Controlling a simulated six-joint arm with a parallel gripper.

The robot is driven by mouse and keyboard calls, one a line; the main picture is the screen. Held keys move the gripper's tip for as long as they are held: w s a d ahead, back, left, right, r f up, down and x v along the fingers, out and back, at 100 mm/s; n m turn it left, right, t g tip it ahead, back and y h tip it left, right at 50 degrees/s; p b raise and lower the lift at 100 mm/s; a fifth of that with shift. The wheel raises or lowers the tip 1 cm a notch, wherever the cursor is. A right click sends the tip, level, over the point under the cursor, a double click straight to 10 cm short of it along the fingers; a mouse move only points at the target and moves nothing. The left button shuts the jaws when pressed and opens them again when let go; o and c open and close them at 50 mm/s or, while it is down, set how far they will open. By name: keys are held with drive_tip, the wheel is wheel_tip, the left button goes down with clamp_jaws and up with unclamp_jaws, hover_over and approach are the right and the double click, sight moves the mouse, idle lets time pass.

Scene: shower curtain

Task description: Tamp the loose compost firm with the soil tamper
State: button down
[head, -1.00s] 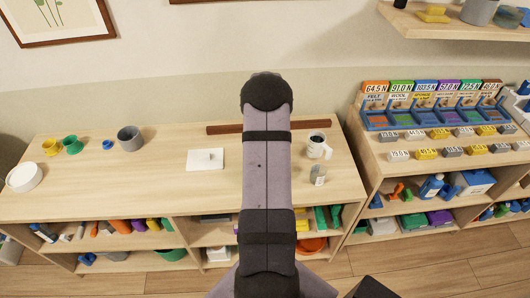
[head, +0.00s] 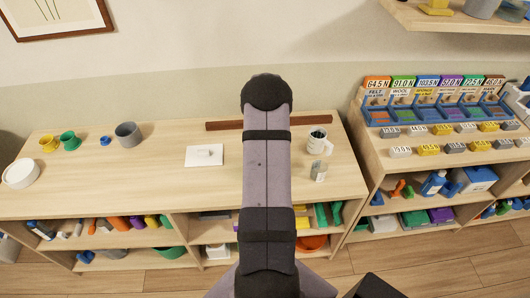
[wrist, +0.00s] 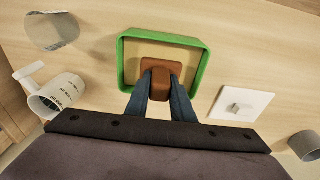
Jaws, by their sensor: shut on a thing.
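In the wrist view my gripper (wrist: 160,98) is shut on the brown handle of the soil tamper (wrist: 161,84). The tamper's flat brown base shows just beyond the fingertips, inside a green-rimmed tray (wrist: 203,70). The tray floor around the base looks pale tan. I cannot make out loose compost in it. Whether the base touches the surface below or hangs above it is not clear. In the head view my own arm hides the tray, the tamper and my gripper.
A white plate with a small knob (head: 204,156) lies beside the tray. A white mug (head: 319,143) stands on its other side. A grey cup (head: 128,135) and a long brown bar (head: 225,126) are on the tabletop. Stepped displays (head: 440,125) stand at right.

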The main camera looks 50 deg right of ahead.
drive_tip(key=shift+r+p, duration=0.5)
drive_tip(key=shift+r, duration=0.85)
drive_tip(key=shift+r, duration=0.2)
wheel_tip(320, 180, down, 5)
drive_tip(key=b, duration=0.3)
drive_tip(key=shift+r, duration=0.15)
drive_tip(key=shift+r+p, duration=1.5)
drive_tip(key=shift+r, duration=0.6)
